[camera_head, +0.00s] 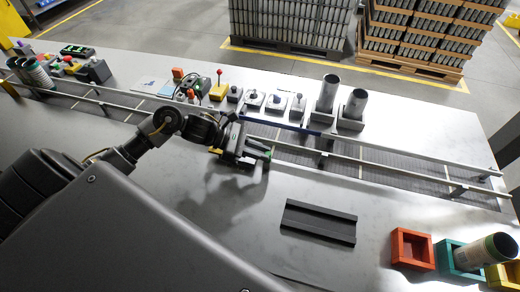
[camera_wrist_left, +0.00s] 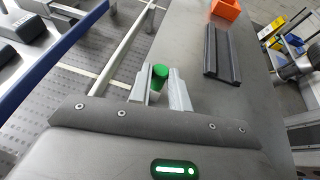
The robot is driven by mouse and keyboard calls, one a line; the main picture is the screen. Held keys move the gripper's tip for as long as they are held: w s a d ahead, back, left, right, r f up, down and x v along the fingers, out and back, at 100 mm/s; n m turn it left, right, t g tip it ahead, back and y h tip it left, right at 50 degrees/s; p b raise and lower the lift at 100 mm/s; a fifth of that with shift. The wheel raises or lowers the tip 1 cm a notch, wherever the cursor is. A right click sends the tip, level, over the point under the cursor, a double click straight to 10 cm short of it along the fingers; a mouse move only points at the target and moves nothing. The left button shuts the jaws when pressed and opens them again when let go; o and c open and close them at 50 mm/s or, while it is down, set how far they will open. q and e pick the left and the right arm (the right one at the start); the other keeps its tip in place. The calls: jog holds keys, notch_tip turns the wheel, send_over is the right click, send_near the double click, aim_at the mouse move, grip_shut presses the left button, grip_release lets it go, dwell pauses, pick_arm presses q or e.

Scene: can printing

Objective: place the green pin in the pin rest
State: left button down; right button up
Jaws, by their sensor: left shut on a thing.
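My left gripper (camera_head: 258,155) is shut on the green pin (camera_wrist_left: 158,76), which stands between its fingers. In the left wrist view the gripper (camera_wrist_left: 160,92) shows with the pin's green top end above the fingers. In the head view only a bit of green (camera_head: 268,154) shows at the fingertips. The gripper is beside the near rail of the conveyor. The pin rest, a dark block with a long groove (camera_head: 318,223), lies on the table to the right of and nearer than the gripper. It also shows in the left wrist view (camera_wrist_left: 222,55) and looks empty. My right gripper is not in view.
A conveyor (camera_head: 345,166) with rails crosses the table. Behind it stand button boxes (camera_head: 255,98) and grey cans (camera_head: 327,92) on stands. An orange-red box (camera_head: 412,248), a teal box (camera_head: 444,256) and a yellow box (camera_head: 497,279) stand at the right. The table around the rest is clear.

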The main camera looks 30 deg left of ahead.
pick_arm(q)
jog(key=shift+f, duration=0.2)
jog(key=c, duration=1.3)
grip_release()
jog(key=shift+r, duration=0.1)
jog(key=shift+r, duration=0.15)
jog(key=shift+a, duration=0.3)
jog(key=b+v, duration=0.5)
jog(key=v, duration=0.5)
jog(key=shift+s+a+r, duration=0.1)
jog(key=shift+s+a, duration=0.05)
jog(key=shift+s, duration=0.05)
jog(key=shift+s+a+r+b, duration=0.15)
jog(key=shift+a+r+b, duration=0.15)
jog(key=shift+a+r, duration=0.05)
jog(key=shift+f, duration=0.1)
